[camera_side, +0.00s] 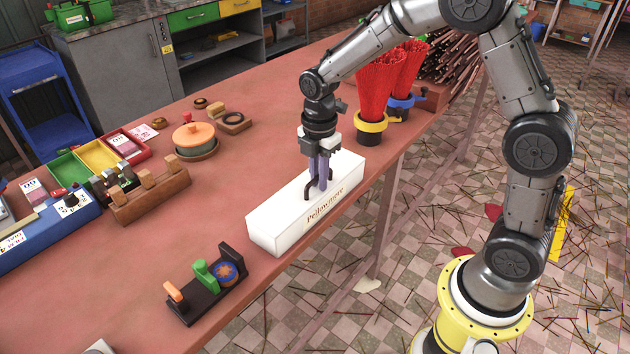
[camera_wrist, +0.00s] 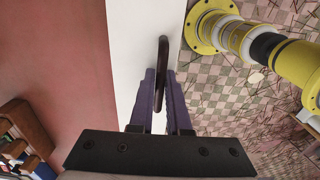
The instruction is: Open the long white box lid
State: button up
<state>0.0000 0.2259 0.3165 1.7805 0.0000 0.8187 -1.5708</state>
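The long white box (camera_side: 275,229) lies along the front edge of the table, with "Pellowmore" lettering on its front side. Its lid appears seated; no gap shows in the side view. A dark arched handle (camera_side: 307,192) stands on the lid and also shows in the wrist view (camera_wrist: 162,52). My gripper (camera_side: 318,186) points down over the middle of the lid. In the wrist view its two purple fingers (camera_wrist: 161,84) are close together, one on each side of the handle, and look shut on it. The fingers hide part of the handle.
A black stand with coloured pieces (camera_side: 210,284) is left of the box's near end. Red incense bundles in pots (camera_side: 371,127) stand beyond its far end. A wooden rack (camera_side: 150,198) and orange-lidded dish (camera_side: 195,142) lie behind. Table between is clear.

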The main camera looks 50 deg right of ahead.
aim_at(305, 182)
jog(key=shift+r, duration=0.1)
jog(key=shift+w+r, duration=0.55)
jog(key=shift+r, duration=0.05)
dwell(0.5)
jog(key=shift+w+r, duration=0.5)
jog(key=shift+w, duration=0.15)
jog(key=shift+w+r, duration=0.4)
jog(key=shift+w, duration=0.35)
dwell(0.3)
